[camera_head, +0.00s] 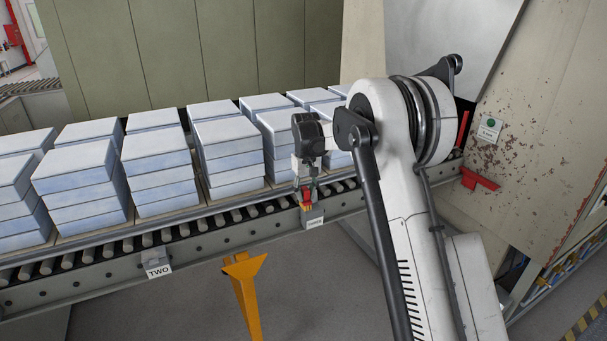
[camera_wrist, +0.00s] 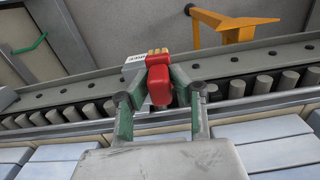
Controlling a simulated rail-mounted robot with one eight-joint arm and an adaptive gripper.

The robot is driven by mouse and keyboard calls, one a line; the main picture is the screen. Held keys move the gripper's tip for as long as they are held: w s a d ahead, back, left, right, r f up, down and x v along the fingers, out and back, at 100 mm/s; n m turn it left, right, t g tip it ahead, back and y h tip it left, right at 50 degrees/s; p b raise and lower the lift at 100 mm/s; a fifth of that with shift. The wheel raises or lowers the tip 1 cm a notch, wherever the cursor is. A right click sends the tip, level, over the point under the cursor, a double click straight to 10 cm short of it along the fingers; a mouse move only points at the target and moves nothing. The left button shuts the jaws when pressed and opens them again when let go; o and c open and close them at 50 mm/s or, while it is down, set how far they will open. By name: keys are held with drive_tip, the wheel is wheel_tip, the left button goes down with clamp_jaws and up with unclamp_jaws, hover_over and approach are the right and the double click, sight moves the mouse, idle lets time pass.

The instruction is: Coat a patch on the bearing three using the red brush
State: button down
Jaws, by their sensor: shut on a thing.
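My gripper (camera_head: 305,188) is shut on the red brush (camera_head: 307,196), above the front rail of the roller conveyor. In the wrist view, the green fingers of my gripper (camera_wrist: 159,85) clasp the red body of the brush (camera_wrist: 160,92) from both sides. The brush's yellowish bristle end points away from my gripper, toward the front rail. A small grey block with a white label (camera_head: 314,221) sits on the rail just below the brush. Its lettering is too small to read. In the wrist view this block (camera_wrist: 133,64) is partly hidden behind the brush; I cannot tell whether they touch.
Stacks of pale blue blocks (camera_head: 160,172) stand on the conveyor behind and left of my gripper. Another label reads TWO (camera_head: 159,270). A yellow stand (camera_head: 246,285) rises before the rail. A red bracket (camera_head: 480,180) and rusty wall (camera_head: 520,120) are at right.

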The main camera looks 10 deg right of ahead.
drive_tip(key=w+r, duration=0.2)
drive_tip(key=w, duration=0.3)
wheel_tip(320, 180, down, 6)
drive_tip(key=b, duration=0.1)
drive_tip(key=shift+s+n, duration=0.15)
drive_tip(key=shift+n, duration=0.15)
drive_tip(key=shift+f+b, duration=0.75)
drive_tip(key=shift+f, duration=0.2)
idle(0.9)
drive_tip(key=shift+w+d+r+b, duration=0.1)
drive_tip(key=shift+w+d+b, duration=0.15)
drive_tip(key=shift+d, duration=0.85)
drive_tip(key=shift+w+d+b, duration=0.1)
drive_tip(key=shift+w+d, duration=0.15)
drive_tip(key=shift+d, duration=0.8)
drive_tip(key=d, duration=0.2)
drive_tip(key=w+d+b, duration=0.1)
drive_tip(key=d, duration=0.1)
drive_tip(key=shift+f, duration=0.2)
drive_tip(key=shift+s+a, duration=0.1)
drive_tip(key=shift+a, duration=0.05)
